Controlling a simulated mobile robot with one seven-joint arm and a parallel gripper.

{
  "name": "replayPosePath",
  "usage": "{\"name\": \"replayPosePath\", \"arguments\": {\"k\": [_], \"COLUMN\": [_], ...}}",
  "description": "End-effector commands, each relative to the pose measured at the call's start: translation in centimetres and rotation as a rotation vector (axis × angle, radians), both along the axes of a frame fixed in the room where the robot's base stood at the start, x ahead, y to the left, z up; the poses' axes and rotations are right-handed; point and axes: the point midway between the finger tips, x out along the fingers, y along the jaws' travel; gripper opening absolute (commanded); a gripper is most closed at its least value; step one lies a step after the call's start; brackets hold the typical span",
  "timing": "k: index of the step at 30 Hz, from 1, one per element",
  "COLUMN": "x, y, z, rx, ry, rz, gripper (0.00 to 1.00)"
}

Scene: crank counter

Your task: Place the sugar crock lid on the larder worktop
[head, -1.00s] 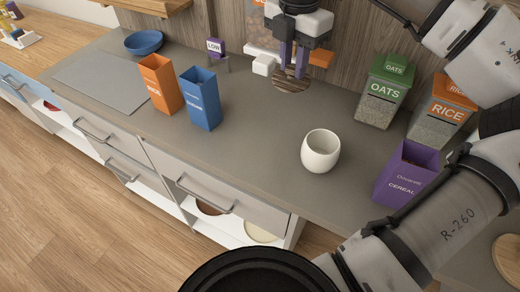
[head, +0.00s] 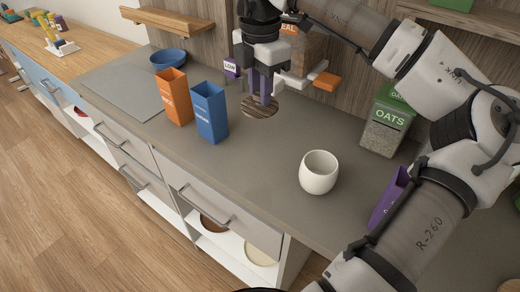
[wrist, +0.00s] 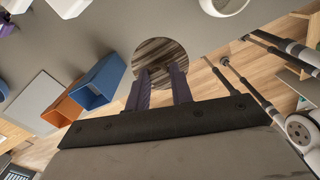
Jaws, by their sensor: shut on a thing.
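The sugar crock lid, a round disc with brown wood grain (head: 260,107), is between the purple fingers of my gripper (head: 264,98). My gripper is shut on it and points down over the grey larder worktop (head: 265,150). The wrist view also shows the lid (wrist: 160,52) at the fingertips (wrist: 162,72). I cannot tell whether the lid touches the worktop. A white, rounded, open pot (head: 319,174), which looks like the crock, stands upright to the right and nearer the front edge.
A blue box (head: 210,114) and an orange box (head: 174,97) stand left of the lid. A blue bowl (head: 168,59) is behind them. An oats container (head: 384,128) and a purple box (head: 387,203) stand right. Orange-handled and white fittings (head: 325,80) are behind. Worktop between lid and pot is clear.

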Motion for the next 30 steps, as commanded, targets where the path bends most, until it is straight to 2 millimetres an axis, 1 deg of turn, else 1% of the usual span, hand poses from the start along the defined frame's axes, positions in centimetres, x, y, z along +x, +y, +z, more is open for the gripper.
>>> {"name": "replayPosePath", "arguments": {"k": [1, 6, 9, 12, 19, 25, 27, 30], "x": [-0.1, -0.1, -0.1, -0.1, -0.1, 0.0, 0.0, 0.0], "y": [0.0, 0.0, 0.0, 0.1, 0.0, 0.0, 0.0, 0.0], "z": [-1.3, -5.9, -8.3, -10.1, -12.3, -15.2, -15.7, -15.9], "rx": [0.003, 0.003, 0.003, 0.003, 0.002, 0.001, 0.003, 0.001], "ry": [0.005, 0.005, 0.004, 0.001, 0.001, 0.001, 0.000, -0.002], "rz": [0.003, 0.003, 0.002, 0.002, 0.000, 0.000, 0.000, 0.000], "gripper": [0.00, 0.00, 0.00, 0.00, 0.00, 0.00, 0.00, 0.00]}}
